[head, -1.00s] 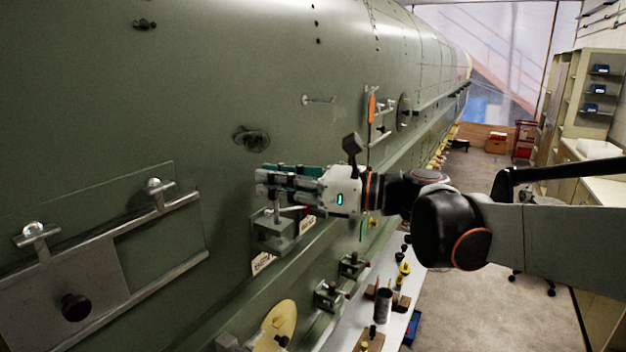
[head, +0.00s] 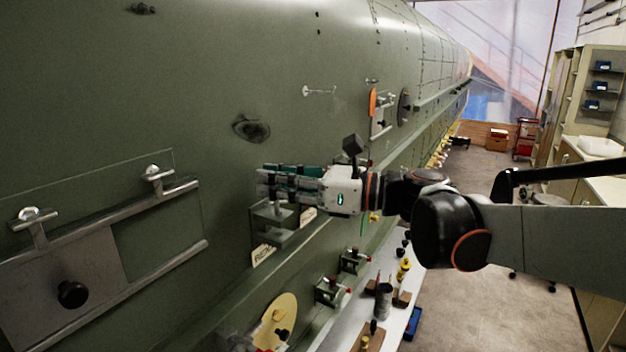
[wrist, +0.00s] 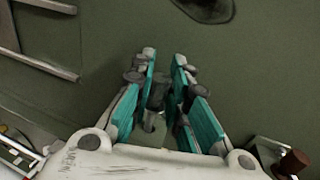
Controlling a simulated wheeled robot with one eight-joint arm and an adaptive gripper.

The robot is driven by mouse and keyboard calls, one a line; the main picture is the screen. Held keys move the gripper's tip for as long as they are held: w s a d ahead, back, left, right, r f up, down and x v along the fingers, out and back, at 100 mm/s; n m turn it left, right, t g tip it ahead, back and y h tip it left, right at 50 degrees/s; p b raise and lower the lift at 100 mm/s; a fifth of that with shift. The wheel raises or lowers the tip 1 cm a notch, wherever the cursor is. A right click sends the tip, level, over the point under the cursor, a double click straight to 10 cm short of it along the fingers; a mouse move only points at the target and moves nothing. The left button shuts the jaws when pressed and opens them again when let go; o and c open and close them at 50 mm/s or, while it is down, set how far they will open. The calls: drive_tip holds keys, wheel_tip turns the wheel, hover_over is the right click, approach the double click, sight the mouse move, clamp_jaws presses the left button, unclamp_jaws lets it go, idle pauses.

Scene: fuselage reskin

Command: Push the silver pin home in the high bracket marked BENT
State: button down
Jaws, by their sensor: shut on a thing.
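My gripper (head: 268,183) reaches left across the green fuselage side, just above a grey-green bracket (head: 270,236) fixed to it.
Two smaller brackets (head: 331,291) and a yellow oval plate (head: 277,318) sit lower on the fuselage. A framed panel with a black knob (head: 72,294) is at left. A white bench (head: 398,322) with small parts stands below. The floor at right is mostly clear.

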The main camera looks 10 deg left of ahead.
drive_tip(key=shift+f+b, duration=1.2)
drive_tip(key=shift+f, duration=0.5)
drive_tip(key=shift+r, duration=0.1)
drive_tip(key=shift+r+p, duration=2.1)
drive_tip(key=shift+r, duration=1.1)
